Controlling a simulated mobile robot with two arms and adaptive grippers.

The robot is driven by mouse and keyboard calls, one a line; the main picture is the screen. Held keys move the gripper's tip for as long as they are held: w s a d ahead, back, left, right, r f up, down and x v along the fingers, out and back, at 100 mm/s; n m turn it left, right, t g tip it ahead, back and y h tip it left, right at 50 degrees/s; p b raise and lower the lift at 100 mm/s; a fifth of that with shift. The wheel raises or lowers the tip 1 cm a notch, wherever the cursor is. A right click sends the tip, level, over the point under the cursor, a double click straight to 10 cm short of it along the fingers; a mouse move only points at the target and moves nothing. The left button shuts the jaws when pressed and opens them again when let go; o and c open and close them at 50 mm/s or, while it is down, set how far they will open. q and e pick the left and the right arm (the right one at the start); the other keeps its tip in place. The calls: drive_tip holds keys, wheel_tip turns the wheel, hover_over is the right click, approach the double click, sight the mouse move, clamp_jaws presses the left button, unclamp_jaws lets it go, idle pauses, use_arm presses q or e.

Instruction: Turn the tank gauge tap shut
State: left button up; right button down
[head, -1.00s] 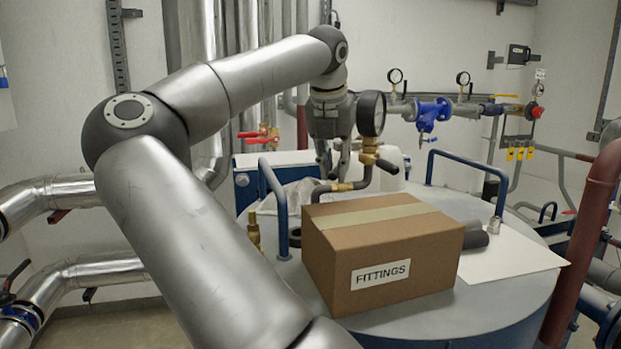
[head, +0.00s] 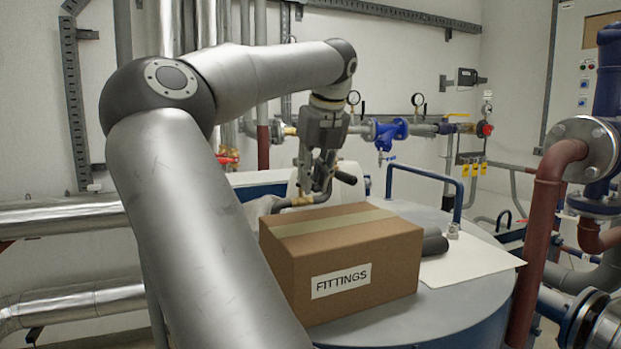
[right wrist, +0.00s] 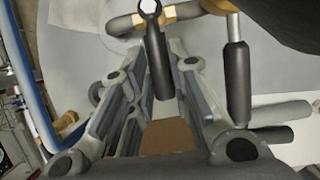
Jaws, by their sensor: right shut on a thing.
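My right gripper (head: 318,172) is over the tank (head: 385,318), in front of the tank gauge tap, and hides most of it in the head view. The tap's black lever (head: 345,177) sticks out to the right. In the right wrist view a black lever on a steel rod (right wrist: 238,85) stands to the right of the fingers, beside a dark round part that looks like the gauge (right wrist: 285,22). Between the fingers of my right gripper (right wrist: 155,60) is a black handle (right wrist: 161,75) with a ring-like end; they are shut on it. My left gripper is out of view.
A cardboard box marked FITTINGS (head: 340,265) stands on the tank just in front of my gripper. A blue rail (head: 455,190) and a white sheet (head: 470,262) are to the right. A dark red pipe (head: 540,220) rises farther right.

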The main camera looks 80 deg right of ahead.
idle(0.4)
drive_tip(key=c, duration=1.3)
unclamp_jaws()
drive_tip(key=shift+c, duration=0.2)
drive_tip(key=shift+r, duration=0.1)
drive_tip(key=v, duration=1.2)
